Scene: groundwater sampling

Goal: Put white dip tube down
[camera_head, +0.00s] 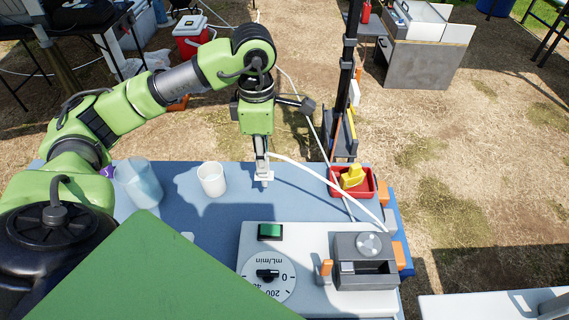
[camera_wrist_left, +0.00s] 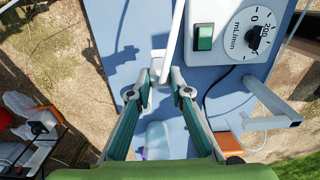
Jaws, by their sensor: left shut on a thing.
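My left gripper (camera_head: 263,178) points down over the blue tabletop (camera_head: 300,200), just right of a white cup (camera_head: 212,180). It is shut on the white dip tube (camera_head: 330,188), which also shows between the fingertips in the left wrist view (camera_wrist_left: 178,35). The tube runs from the fingers right and down toward the grey pump head (camera_head: 365,262). Small white pieces show at the fingertips; I cannot tell whether they touch the tabletop. My right gripper is not in view.
A clear bluish pitcher (camera_head: 140,186) stands left of the cup. A red tray (camera_head: 337,192) with a yellow item is at the table's right. The white pump unit (camera_head: 315,240) has a green switch (camera_head: 270,232) and dial (camera_head: 268,284). A dark post (camera_head: 346,80) rises behind the table.

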